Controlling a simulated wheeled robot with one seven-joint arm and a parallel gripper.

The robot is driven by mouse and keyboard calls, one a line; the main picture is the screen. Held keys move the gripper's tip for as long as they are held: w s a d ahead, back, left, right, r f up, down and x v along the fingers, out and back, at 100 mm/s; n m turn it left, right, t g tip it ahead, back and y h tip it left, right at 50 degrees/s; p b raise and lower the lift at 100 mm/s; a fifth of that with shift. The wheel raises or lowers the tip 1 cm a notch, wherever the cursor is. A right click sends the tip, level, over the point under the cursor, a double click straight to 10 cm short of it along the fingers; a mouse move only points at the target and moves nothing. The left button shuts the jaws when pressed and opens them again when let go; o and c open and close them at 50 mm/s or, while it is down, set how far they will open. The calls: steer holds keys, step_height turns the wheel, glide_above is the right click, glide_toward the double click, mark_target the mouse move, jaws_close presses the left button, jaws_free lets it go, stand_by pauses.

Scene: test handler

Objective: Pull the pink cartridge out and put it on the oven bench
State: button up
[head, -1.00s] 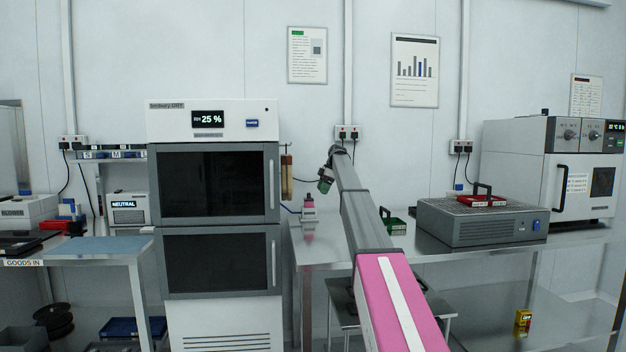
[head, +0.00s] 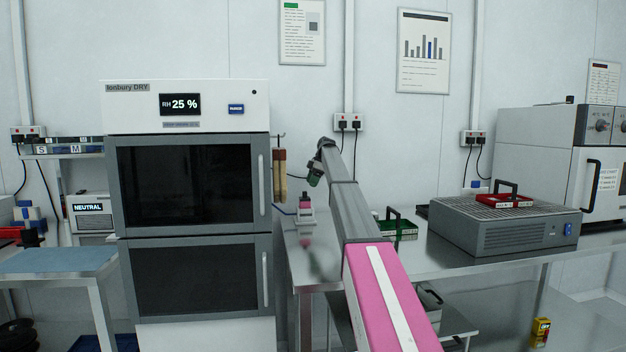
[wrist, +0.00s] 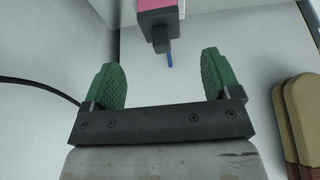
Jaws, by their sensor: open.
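A small pink, white and dark unit (head: 306,209) stands upright on the steel bench just right of the dry cabinet; its upper part looks pink. What seems to be the same pink part (wrist: 157,5) shows at the top edge of the wrist view, with a dark block and a thin blue tip below it. I cannot tell where the cartridge ends and its holder begins. My gripper (head: 314,180) is above and slightly right of the unit. In the wrist view my green-padded fingers (wrist: 164,77) are apart and empty, not touching it. The oven bench appears to be the steel bench (head: 460,270).
The dry cabinet (head: 190,110) stands close on the left, with brown-tan gloves (head: 279,175) hanging at its side. A green tray (head: 397,226), a grey hotplate-like box (head: 500,230) bearing a red tray (head: 505,200), and the oven (head: 565,150) occupy the bench. Bare bench lies in front.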

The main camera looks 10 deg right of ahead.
mark_target(305, 198)
steer(key=x, duration=0.9)
steer(key=shift+f, duration=0.1)
steer(key=c, duration=1.1)
